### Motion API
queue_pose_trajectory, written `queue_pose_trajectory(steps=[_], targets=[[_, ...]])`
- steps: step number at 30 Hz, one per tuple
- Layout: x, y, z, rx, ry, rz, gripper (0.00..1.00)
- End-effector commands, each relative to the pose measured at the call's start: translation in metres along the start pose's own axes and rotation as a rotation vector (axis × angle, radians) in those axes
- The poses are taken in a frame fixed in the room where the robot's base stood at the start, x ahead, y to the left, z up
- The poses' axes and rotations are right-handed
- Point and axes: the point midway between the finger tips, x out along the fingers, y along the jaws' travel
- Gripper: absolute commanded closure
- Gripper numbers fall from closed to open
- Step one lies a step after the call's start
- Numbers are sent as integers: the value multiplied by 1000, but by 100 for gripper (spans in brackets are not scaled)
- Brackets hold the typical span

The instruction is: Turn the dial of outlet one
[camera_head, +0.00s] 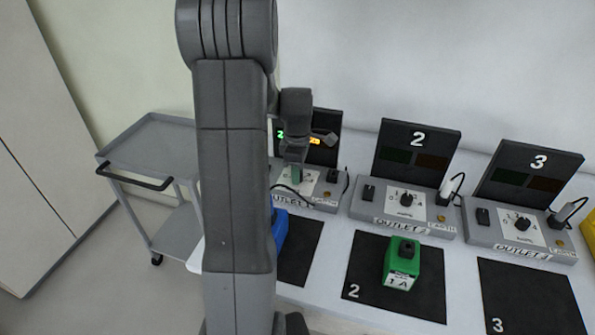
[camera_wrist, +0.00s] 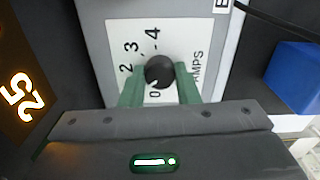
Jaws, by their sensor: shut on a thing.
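Outlet one (camera_head: 318,203) is the leftmost grey unit on the bench, mostly hidden behind my arm. Its display (camera_head: 325,150) is lit with green and orange figures. Its black round dial (camera_wrist: 159,71) shows in the wrist view on a white plate (camera_wrist: 120,38) marked with numbers up to 4 and AMPS. My gripper (camera_wrist: 160,88) has its two green fingers on either side of the dial, shut on it. In the head view my gripper (camera_head: 296,176) points down onto the outlet's plate. I cannot tell for sure which number the dial points at.
Outlet two (camera_head: 404,207) and outlet three (camera_head: 520,234) stand to the right with dark displays. A green box (camera_head: 402,268) sits on mat two (camera_head: 360,280). A blue box (camera_head: 281,229) is partly hidden by my arm. A grey cart (camera_head: 150,140) stands left.

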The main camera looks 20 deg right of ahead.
Motion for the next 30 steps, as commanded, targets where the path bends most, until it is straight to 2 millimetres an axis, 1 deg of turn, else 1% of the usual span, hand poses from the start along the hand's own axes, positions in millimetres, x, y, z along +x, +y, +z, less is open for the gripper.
queue_pose_trajectory(steps=[13, 14, 15, 17, 26, 30], targets=[[-1, 1, 0, -11, 1, 4, 94], [-1, 1, 0, -11, 1, 4, 70], [-1, 1, 0, -11, 1, 4, 62], [-1, 1, 0, -11, 1, 3, 50], [-1, 0, 0, -10, 0, 1, 50], [-13, 1, 0, -10, 1, 4, 50]])
